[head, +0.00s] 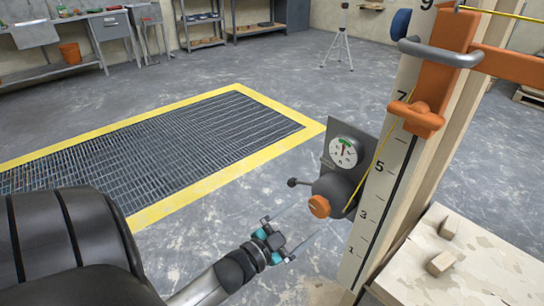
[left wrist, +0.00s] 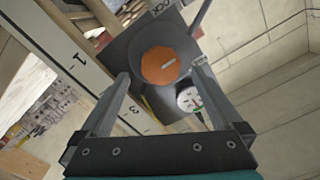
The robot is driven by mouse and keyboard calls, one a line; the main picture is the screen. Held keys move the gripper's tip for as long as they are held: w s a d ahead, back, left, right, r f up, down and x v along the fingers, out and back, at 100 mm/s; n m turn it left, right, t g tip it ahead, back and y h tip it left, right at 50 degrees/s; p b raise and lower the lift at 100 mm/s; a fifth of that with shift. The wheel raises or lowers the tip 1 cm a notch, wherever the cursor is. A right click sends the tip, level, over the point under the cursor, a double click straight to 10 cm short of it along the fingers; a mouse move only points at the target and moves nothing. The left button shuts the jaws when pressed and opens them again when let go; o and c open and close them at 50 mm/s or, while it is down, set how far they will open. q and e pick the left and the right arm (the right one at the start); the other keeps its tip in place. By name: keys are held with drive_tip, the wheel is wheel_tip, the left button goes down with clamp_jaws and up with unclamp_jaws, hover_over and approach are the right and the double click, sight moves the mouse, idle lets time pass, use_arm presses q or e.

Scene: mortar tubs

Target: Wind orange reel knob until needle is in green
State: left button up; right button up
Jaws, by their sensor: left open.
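The orange reel knob (head: 319,206) sits on the front of a dark round reel, mounted on a grey plate beside a numbered post. A white round gauge (head: 344,152) is on the plate above it. The gauge shows green and red marks, too small to tell exactly where the needle points. My left gripper (head: 304,222) is open and points at the knob from the lower left. In the left wrist view the knob (left wrist: 160,66) lies between and beyond the open fingers (left wrist: 161,76), apparently apart from them. The gauge (left wrist: 188,99) is partly hidden by a finger. My right gripper is not in view.
A small dark-ended lever (head: 293,182) sticks out left of the reel. The numbered post (head: 385,185) carries an orange bracket (head: 423,117) and a yellow line. A pale block-topped bench (head: 480,270) stands at the right. A yellow-edged floor grate (head: 250,95) lies to the left.

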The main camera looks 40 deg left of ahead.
use_arm(q)
drive_tip(key=s+p, duration=0.1)
drive_tip(key=s, duration=1)
drive_tip(key=shift+a+p, duration=0.4)
drive_tip(key=shift+a, duration=0.05)
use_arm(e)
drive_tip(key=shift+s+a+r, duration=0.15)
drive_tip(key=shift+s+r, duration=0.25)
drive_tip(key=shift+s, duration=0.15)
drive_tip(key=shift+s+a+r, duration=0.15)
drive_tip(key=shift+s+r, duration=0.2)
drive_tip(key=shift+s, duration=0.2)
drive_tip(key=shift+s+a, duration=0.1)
